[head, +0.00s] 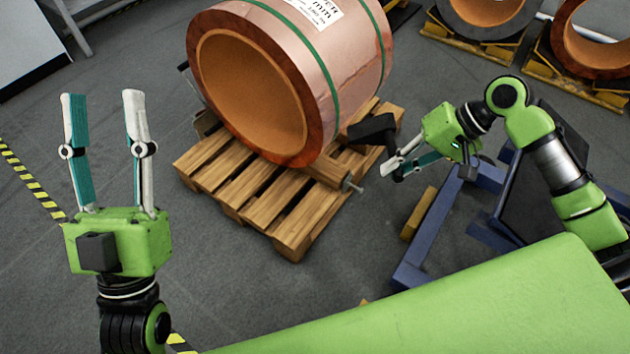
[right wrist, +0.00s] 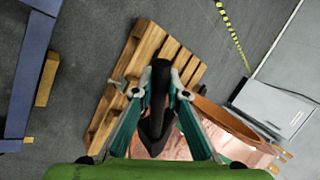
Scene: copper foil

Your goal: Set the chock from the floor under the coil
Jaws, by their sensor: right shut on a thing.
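The copper coil (head: 290,75) lies on its side on a wooden pallet (head: 240,190), with green straps and a white label. A black wedge-like chock (head: 374,130) is held in my right gripper (head: 394,167), off the floor, at the coil's lower right side over the pallet's edge. In the right wrist view the chock (right wrist: 157,100) sits between the two fingers, with the pallet (right wrist: 145,55) and part of the coil (right wrist: 200,140) beyond. I cannot tell whether the chock touches the coil or pallet. My left gripper (head: 103,95) is open and empty, left of the pallet.
A wooden bar (head: 325,170) with a metal rod lies under the coil's front. A blue frame (head: 425,240) with a yellow block (head: 418,213) stands right of the pallet. More coils (head: 485,15) rest on stands at the back right. Floor left of the pallet is clear.

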